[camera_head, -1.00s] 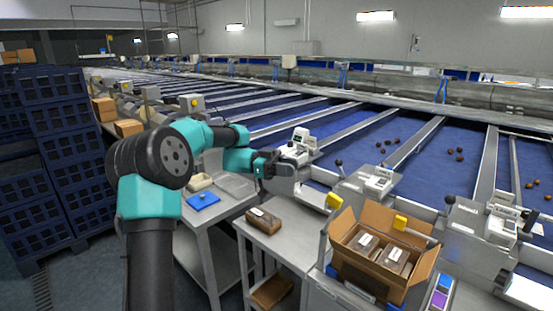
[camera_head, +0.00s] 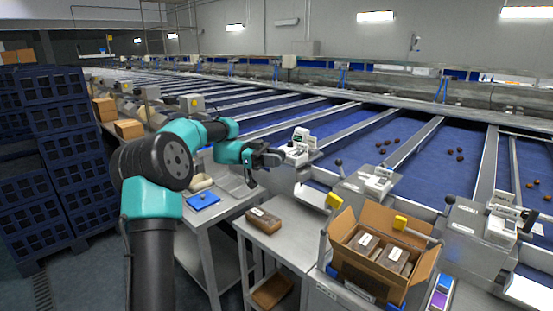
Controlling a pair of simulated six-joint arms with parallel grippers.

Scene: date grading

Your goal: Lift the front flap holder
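An open cardboard box (camera_head: 372,281) stands on the metal work surface at the lower right, with packed trays (camera_head: 392,256) inside. Which one is the front flap holder I cannot tell. My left gripper (camera_head: 279,158) is up and left of the box, near a white scale-like device, well apart from the holders. Its fingers are small and dark, and their opening is unclear. My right gripper is not in view.
A brown packed tray (camera_head: 264,220) lies on the metal table (camera_head: 286,238) left of the box. A blue pad (camera_head: 202,201) lies farther left. Blue crates (camera_head: 62,160) are stacked at the left. Blue conveyor lanes (camera_head: 375,142) with several dates run behind.

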